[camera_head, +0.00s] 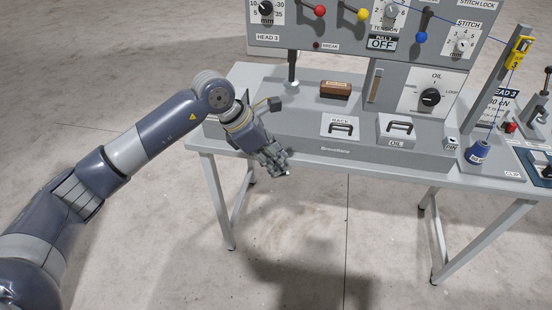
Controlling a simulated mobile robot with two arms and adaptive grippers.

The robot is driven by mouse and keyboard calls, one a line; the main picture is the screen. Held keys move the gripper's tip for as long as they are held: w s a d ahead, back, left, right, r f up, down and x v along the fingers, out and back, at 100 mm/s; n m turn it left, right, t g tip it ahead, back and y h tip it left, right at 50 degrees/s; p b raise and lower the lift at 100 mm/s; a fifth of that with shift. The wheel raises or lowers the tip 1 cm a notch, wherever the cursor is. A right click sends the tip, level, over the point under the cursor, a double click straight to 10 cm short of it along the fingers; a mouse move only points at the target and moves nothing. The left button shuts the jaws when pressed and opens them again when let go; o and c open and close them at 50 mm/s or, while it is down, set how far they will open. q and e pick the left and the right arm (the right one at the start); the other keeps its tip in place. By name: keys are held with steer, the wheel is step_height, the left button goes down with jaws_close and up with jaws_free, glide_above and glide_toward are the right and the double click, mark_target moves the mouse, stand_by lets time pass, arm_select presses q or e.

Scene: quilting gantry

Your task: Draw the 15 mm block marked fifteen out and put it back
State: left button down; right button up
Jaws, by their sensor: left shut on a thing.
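My left gripper (278,163) is at the front left edge of the grey machine bed, with its fingers pointing down and to the right. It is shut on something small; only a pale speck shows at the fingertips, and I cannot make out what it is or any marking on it. No block marked fifteen can be made out. The lid marked RACK (340,119), with a dark handle, lies flat on the bed to the right of the gripper. My right gripper is not in view.
A brown block-like thing (334,89) lies behind the RACK lid. The OIL lid (382,123), a PIN box (451,146) and a blue thread spool (479,152) stand to the right. A knobbed control panel (340,34) overhangs the back. The floor in front is clear.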

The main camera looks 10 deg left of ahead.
arm_select(q)
steer(key=s+b, duration=0.1)
steer(key=s, duration=0.9)
steer(key=shift+b, duration=0.3)
stand_by(0.8)
steer(key=shift+w+r, duration=0.1)
steer(key=shift+r+p, duration=1.25)
steer(key=shift+r, duration=1.65)
